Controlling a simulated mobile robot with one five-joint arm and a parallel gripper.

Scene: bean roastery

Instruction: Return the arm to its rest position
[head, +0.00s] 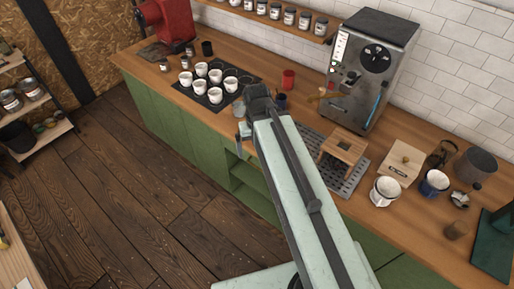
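My arm reaches from the bottom of the head view up and away toward the wooden counter (222,55). It is pale mint with dark parts along its top. The arm's dark far end is in front of the counter's front edge, near the dark mat with cups. My gripper (243,131) shows only as a small greyish shape below that end. Its fingers are too small and partly hidden, so I cannot tell whether they are open or hold anything.
Several white cups (200,70) stand on a dark mat. A red machine (170,22) stands at the back left, a steel espresso machine (371,66) behind the arm. A wooden stand (344,147), a wooden box (406,160) and mugs are right. The floor (130,190) at left is clear.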

